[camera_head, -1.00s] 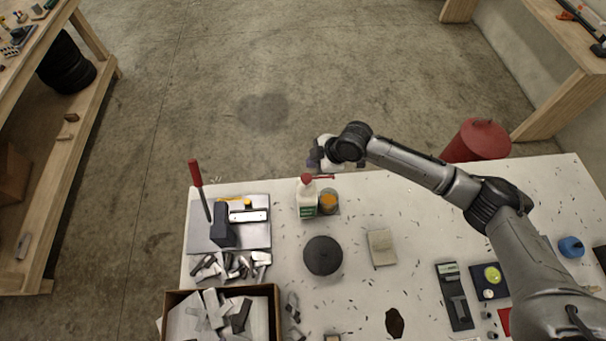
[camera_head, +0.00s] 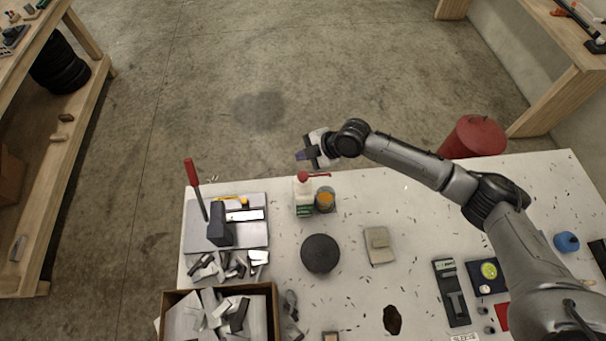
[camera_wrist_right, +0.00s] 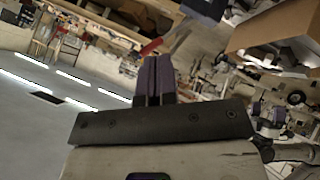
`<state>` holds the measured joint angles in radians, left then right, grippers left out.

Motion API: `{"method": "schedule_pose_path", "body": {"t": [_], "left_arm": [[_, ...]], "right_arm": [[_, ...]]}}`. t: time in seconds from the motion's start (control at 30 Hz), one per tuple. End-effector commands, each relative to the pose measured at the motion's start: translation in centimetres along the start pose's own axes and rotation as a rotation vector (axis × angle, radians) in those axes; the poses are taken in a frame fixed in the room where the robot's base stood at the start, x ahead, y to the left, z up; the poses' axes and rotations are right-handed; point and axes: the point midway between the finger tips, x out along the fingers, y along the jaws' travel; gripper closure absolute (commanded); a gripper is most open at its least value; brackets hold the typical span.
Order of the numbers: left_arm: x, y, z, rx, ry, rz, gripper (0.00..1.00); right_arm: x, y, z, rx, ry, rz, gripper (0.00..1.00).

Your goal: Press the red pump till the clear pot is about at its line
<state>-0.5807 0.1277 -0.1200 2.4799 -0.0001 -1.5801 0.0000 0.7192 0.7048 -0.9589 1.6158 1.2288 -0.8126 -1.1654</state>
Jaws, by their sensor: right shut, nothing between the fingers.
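The white pump bottle (camera_head: 303,197) with a green label stands near the table's far edge. Its red pump head (camera_head: 304,177) has a spout reaching right, over the clear pot (camera_head: 325,207). The pot stands close beside the bottle and shows orange inside; its line and exact level are too small to tell. My left gripper is not in view.
Left of the bottle stands a metal plate (camera_head: 195,238) with a red-handled lever (camera_head: 192,175). A box of metal offcuts (camera_head: 274,308) is at the near left. A dark round disc (camera_head: 320,253) and a beige block (camera_head: 378,245) lie nearer me.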

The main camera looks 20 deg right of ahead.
Motion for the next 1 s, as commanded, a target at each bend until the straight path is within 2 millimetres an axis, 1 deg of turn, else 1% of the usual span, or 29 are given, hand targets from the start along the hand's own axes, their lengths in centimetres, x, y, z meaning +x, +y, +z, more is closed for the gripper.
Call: {"method": "schedule_pose_path", "body": {"t": [0.17, 0.37, 0.67, 0.8, 1.0], "left_arm": [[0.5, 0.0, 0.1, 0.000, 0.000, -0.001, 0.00], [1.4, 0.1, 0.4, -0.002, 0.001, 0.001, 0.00], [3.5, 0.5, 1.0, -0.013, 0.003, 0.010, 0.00], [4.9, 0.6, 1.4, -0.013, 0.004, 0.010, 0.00], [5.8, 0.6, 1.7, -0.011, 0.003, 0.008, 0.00]], "right_arm": [[0.5, -0.4, 0.4, 0.001, 0.000, -0.001, 1.00], [1.6, -1.2, 1.2, 0.002, -0.001, -0.001, 1.00], [4.1, -3.0, 3.0, 0.003, -0.001, -0.001, 1.00], [5.4, -4.0, 3.9, 0.002, 0.000, -0.001, 1.00], [6.1, -4.5, 4.5, 0.001, 0.000, 0.000, 1.00]]}}
